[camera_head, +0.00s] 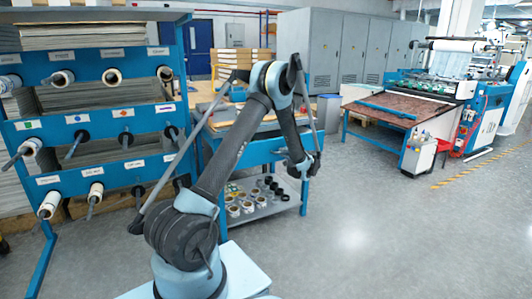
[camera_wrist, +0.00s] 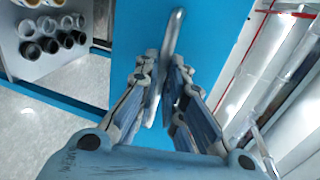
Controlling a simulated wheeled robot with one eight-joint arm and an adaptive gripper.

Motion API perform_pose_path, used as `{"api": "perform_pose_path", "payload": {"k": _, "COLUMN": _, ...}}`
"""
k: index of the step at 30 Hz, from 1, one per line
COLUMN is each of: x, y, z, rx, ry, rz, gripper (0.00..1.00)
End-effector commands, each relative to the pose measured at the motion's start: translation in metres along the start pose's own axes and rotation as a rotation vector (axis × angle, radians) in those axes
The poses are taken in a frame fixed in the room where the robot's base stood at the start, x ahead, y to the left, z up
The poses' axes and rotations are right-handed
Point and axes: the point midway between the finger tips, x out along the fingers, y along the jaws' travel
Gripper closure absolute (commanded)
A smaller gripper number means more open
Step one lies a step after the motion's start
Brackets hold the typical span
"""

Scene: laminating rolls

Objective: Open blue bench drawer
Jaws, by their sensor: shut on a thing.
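The blue bench (camera_head: 240,155) stands in the middle of the head view. Its blue drawer front (camera_wrist: 215,35) fills the middle of the wrist view, with a silvery bar handle (camera_wrist: 174,32) on it. My gripper (camera_wrist: 165,68) is shut on this handle, one finger on each side. In the head view my gripper (camera_head: 302,166) is at the right part of the bench front, and my arm hides part of the bench. Pale tube-like things (camera_wrist: 285,75) and a red line show beyond the drawer front's edge; I cannot tell how far the drawer stands out.
A lower shelf (camera_head: 262,207) of the bench carries several small rolls. A blue rack (camera_head: 110,138) with rolls on rods stands at the left. A laminating machine (camera_head: 440,88) with a sloping table stands at the right. The grey floor right of the bench is clear.

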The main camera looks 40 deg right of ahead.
Motion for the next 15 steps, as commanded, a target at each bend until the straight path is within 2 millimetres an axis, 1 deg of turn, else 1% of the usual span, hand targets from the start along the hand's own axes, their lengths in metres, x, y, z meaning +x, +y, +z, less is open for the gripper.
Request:
{"api": "perform_pose_path", "payload": {"k": 1, "x": -0.014, "y": 0.003, "z": -0.011, "rx": 0.002, "ry": 0.021, "rz": 0.001, "gripper": 1.00}}
{"api": "perform_pose_path", "payload": {"k": 6, "x": -0.047, "y": 0.010, "z": -0.008, "rx": 0.002, "ry": 0.021, "rz": 0.000, "gripper": 1.00}}
{"api": "perform_pose_path", "payload": {"k": 10, "x": -0.068, "y": 0.014, "z": -0.003, "rx": 0.001, "ry": 0.014, "rz": 0.000, "gripper": 1.00}}
{"api": "perform_pose_path", "payload": {"k": 15, "x": -0.088, "y": 0.019, "z": 0.002, "rx": 0.001, "ry": 0.006, "rz": 0.001, "gripper": 1.00}}
